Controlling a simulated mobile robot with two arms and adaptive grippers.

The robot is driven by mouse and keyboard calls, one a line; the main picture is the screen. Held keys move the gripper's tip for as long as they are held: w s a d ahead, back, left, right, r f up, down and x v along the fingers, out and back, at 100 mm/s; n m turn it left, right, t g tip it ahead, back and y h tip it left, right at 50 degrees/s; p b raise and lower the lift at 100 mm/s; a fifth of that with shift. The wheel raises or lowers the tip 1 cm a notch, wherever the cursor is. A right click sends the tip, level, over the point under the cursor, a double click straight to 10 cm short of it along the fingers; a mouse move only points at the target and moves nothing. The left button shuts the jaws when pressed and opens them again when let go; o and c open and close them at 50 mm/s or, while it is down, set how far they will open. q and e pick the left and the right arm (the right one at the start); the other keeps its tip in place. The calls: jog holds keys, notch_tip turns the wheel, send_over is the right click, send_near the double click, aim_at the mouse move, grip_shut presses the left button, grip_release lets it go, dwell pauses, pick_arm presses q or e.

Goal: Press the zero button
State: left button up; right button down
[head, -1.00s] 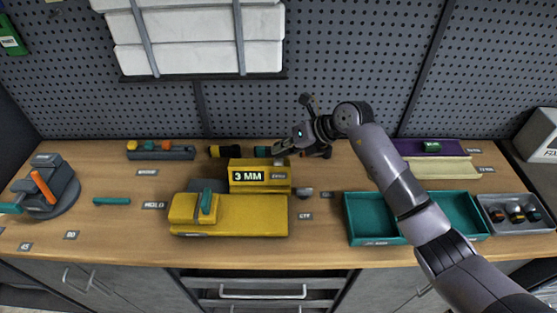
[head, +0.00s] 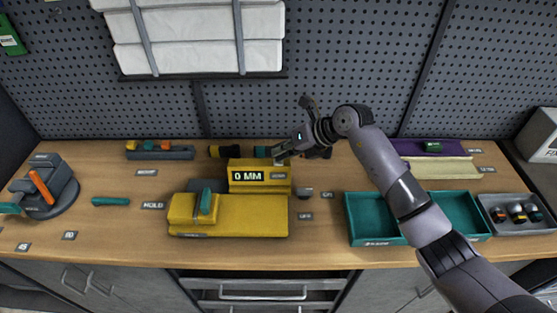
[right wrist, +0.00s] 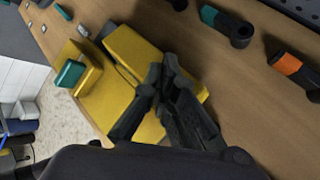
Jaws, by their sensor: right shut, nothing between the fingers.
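The yellow machine (head: 250,215) stands on the bench, with a raised display box at its back. The display (head: 248,176) reads "0 MM". My right gripper (head: 281,161) is shut and empty, its tips at the top right of the display box. I cannot tell if the tips touch it. The zero button is not clearly seen; the gripper covers that spot. In the right wrist view the shut fingers (right wrist: 158,85) lie over the yellow machine (right wrist: 130,55). My left gripper is not in view.
Teal trays (head: 374,222) and a grey tray of knobs (head: 516,227) stand at the right. A grey clamp with an orange lever (head: 42,187) stands at the left. Dark cylinders (head: 224,152) lie behind the display box. A pegboard (head: 330,60) closes the back.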

dwell(0.3)
jog(key=shift+r+p, duration=0.65)
jog(key=shift+r, duration=0.25)
notch_tip(320, 180, up, 5)
jog(key=p, duration=0.3)
dwell(0.7)
